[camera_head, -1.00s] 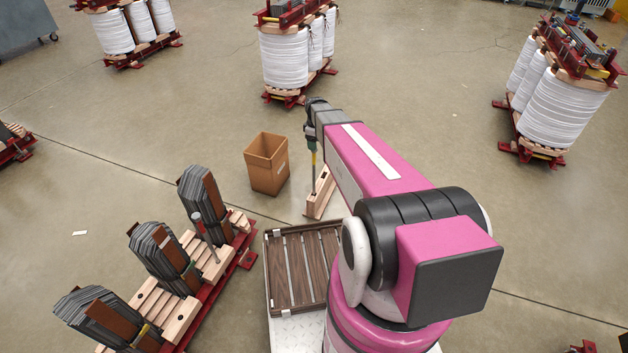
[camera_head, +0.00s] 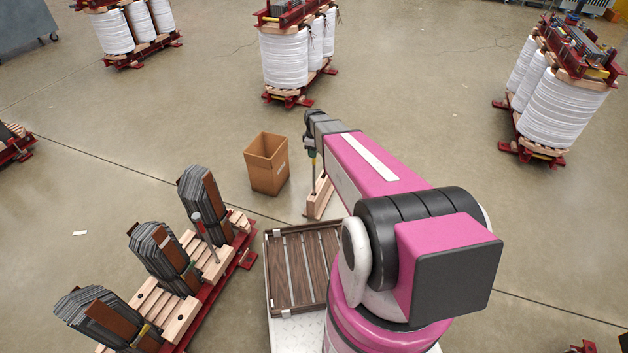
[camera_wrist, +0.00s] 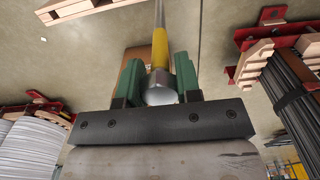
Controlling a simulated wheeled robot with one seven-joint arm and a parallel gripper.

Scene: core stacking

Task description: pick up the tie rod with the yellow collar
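The tie rod with the yellow collar stands upright in a wooden block (camera_head: 321,197). Its yellow collar (camera_wrist: 160,48) and rounded grey end (camera_wrist: 160,94) show in the wrist view. My gripper's green fingers (camera_wrist: 160,82) stand on both sides of the rod's grey end, with almost no gap. The collar lies just beyond the fingers in the wrist view. Whether the fingers press on the rod cannot be told.
A cardboard box (camera_head: 266,164) stands left of the block. A slatted brown tray (camera_head: 268,262) lies nearer. At left, laminated cores stand on a red frame (camera_head: 240,262), with another rod (camera_head: 205,237) there. White coil stacks (camera_head: 284,62) stand farther back on open floor.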

